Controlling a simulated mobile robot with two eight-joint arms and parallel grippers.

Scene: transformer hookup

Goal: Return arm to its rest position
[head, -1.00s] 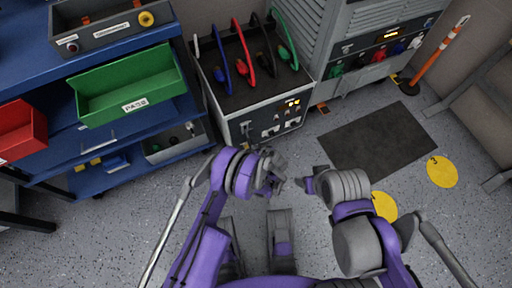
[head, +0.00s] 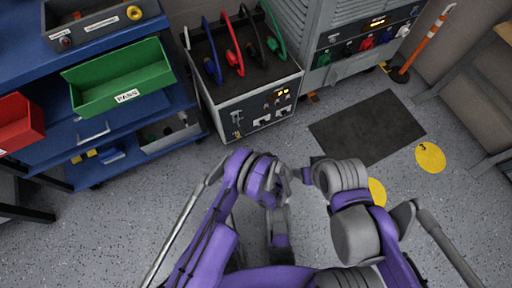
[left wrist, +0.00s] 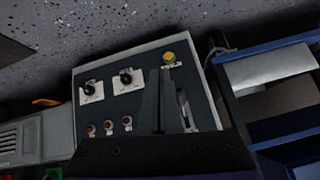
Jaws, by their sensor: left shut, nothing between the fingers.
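My left arm (head: 212,245) comes in from the left in the head view, bent, with its wrist (head: 270,180) folded in front of my body. In the left wrist view the left gripper (left wrist: 160,82) is shut and empty, its dark fingers in front of the test unit's panel (left wrist: 95,112). I cannot tell whether they touch it. My right arm (head: 352,232) is folded on the right, its forward end (head: 308,175) close to the left wrist. The right fingers are not clear.
The test unit (head: 225,125), with blue, red, black and green leads on top, stands ahead. Blue shelving (head: 185,100) with a green PASS bin (head: 85,98) and red bin (head: 22,128) is left. A grey cabinet (head: 310,40) stands behind.

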